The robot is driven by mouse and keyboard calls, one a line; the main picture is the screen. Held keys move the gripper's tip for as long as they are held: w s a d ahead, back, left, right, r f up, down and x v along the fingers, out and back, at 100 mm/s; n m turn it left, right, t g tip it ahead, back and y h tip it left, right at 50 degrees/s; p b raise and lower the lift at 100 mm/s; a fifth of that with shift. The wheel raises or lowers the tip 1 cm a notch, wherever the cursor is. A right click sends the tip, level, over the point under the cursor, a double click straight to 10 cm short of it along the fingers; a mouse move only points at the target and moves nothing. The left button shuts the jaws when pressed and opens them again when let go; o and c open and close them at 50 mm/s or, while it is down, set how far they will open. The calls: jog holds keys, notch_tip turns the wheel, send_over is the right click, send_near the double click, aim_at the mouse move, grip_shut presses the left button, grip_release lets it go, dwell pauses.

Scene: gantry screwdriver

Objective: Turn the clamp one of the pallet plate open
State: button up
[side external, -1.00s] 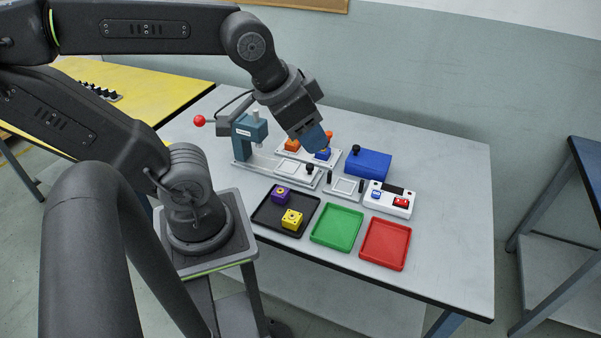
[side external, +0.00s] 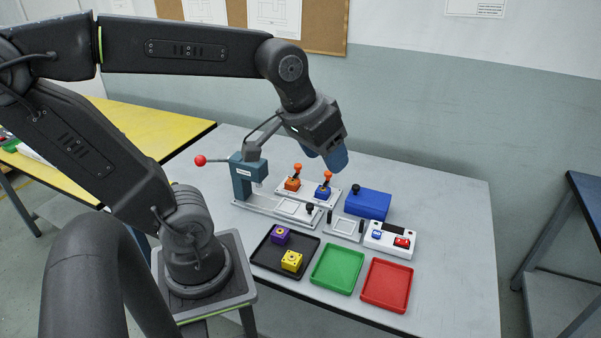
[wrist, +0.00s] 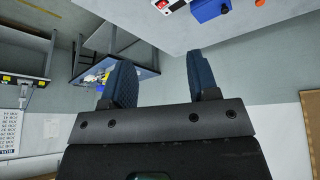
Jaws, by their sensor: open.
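The pallet plate (side external: 308,195) is a light plate at the back middle of the table in the side view. It bears an orange block (side external: 292,184) and a blue block (side external: 323,193). By each block stands a clamp with an orange knob: one by the orange block (side external: 297,168) and one by the blue block (side external: 326,175). Which of them is clamp one I cannot tell. My gripper (side external: 334,159) is open and empty, above and slightly right of the blue block's clamp, apart from it. In the wrist view its blue fingers (wrist: 162,78) stand apart with nothing between them.
A teal press (side external: 246,178) with a red-knobbed lever (side external: 199,160) stands left of the plate. A blue box (side external: 368,203) and a white button box (side external: 390,239) are to the right. Black (side external: 258,258), green (side external: 337,269) and red (side external: 387,285) trays lie in front.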

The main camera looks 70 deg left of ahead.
jog(key=w+a+n+g, duration=0.2)
jog(key=w+a+n, duration=0.5)
jog(key=w+a, duration=0.25)
jog(key=n+g, duration=0.3)
jog(key=n, duration=1.2)
send_over(298, 165)
notch_tip(298, 165, down, 18)
jog(key=shift+h, duration=0.3)
notch_tip(298, 165, down, 13)
jog(key=shift+a+r, duration=0.1)
jog(key=shift+r, duration=0.05)
jog(key=c, duration=0.9)
